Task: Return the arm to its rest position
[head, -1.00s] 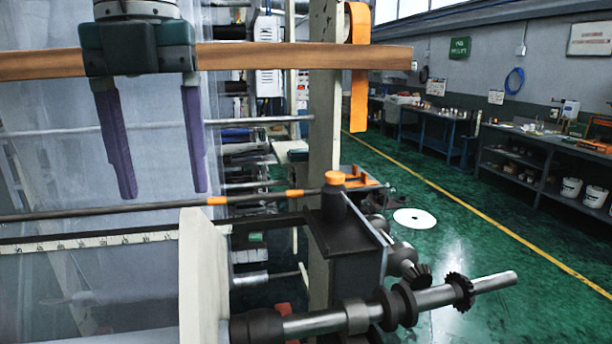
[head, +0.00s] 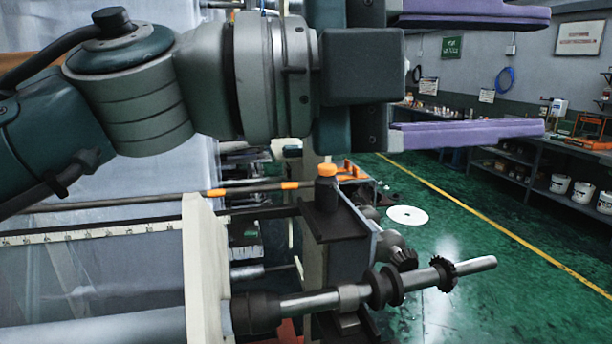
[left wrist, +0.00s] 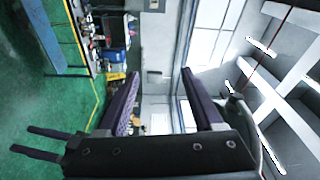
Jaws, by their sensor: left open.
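My left gripper (head: 470,72) is in the upper middle of the head view, with its arm coming in from the left. Its two purple fingers point right and stand wide apart with nothing between them. In the left wrist view the gripper (left wrist: 160,95) is also open and empty, with a wall and windows beyond it. The arm passes in front of the film tower and hides part of its upper frame.
Below the arm are an orange-capped post (head: 326,188), a thin rod with orange bands (head: 250,188) and a geared shaft (head: 415,280). Workbenches (head: 520,165) stand along the far wall. Green floor (head: 480,290) is open at right.

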